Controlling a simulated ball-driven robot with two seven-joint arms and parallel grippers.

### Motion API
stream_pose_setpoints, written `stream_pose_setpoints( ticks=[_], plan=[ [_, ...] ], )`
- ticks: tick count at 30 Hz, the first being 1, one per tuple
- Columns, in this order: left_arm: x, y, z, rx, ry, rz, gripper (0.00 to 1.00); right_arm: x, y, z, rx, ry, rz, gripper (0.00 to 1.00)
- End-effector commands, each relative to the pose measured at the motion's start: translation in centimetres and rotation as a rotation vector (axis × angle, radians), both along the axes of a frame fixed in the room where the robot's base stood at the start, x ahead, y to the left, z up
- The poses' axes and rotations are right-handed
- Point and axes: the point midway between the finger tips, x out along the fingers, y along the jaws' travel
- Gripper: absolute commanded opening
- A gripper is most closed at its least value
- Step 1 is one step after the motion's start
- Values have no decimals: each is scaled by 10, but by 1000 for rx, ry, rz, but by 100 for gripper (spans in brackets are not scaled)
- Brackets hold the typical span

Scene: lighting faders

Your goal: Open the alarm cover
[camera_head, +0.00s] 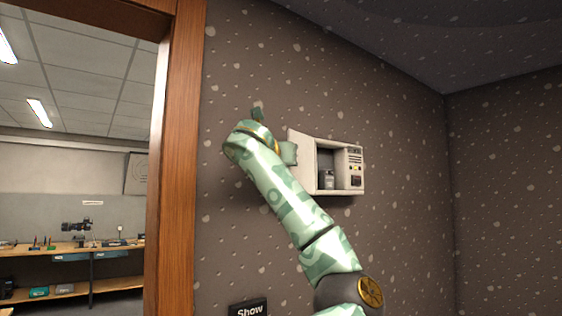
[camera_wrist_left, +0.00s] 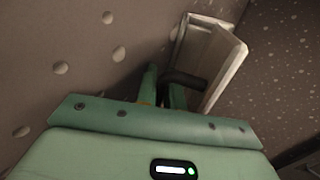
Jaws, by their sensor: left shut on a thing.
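The alarm box (camera_head: 340,185) is a white box on the wall, with its inside showing in the head view. Its white cover (camera_head: 299,165) stands swung out at the box's left side; the cover also shows in the wrist view (camera_wrist_left: 225,62). A dark curved handle (camera_wrist_left: 187,78) is on the cover. My left gripper (camera_wrist_left: 164,92) is shut on this handle. In the head view my left wrist is left of the cover and largely hides the fingers and handle. My right gripper is not in view.
Inside the box are a small grey object (camera_head: 328,179) and a panel with buttons (camera_head: 355,167). A wooden door frame (camera_head: 180,160) stands to the left, opening onto a room with a workbench. A dark "Show" sign (camera_head: 248,309) is low on the wall. The wall right of the box is bare.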

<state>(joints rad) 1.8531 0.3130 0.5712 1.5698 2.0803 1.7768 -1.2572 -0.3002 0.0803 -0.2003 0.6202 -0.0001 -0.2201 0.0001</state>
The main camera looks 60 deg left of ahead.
Motion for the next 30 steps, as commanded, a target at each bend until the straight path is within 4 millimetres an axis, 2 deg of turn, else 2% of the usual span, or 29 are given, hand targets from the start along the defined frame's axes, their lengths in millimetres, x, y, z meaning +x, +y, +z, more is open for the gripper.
stream_pose_setpoints(
  ticks=[6, 7, 8, 19, 23, 30],
  plan=[
    [2, -2, 1, 3, 0, -5, 0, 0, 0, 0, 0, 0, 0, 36],
    [2, -2, 1, 3, 0, -5, 12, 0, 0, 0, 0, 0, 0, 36],
    [2, -2, 1, 3, 0, -5, 19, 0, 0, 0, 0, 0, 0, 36],
    [-3, -5, 0, 2, 1, -1, 19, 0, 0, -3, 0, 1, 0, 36],
    [-17, -20, -2, 2, -2, -1, 19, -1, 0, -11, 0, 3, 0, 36],
    [-63, -67, -3, 3, -5, -4, 19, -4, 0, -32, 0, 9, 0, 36]
  ],
)
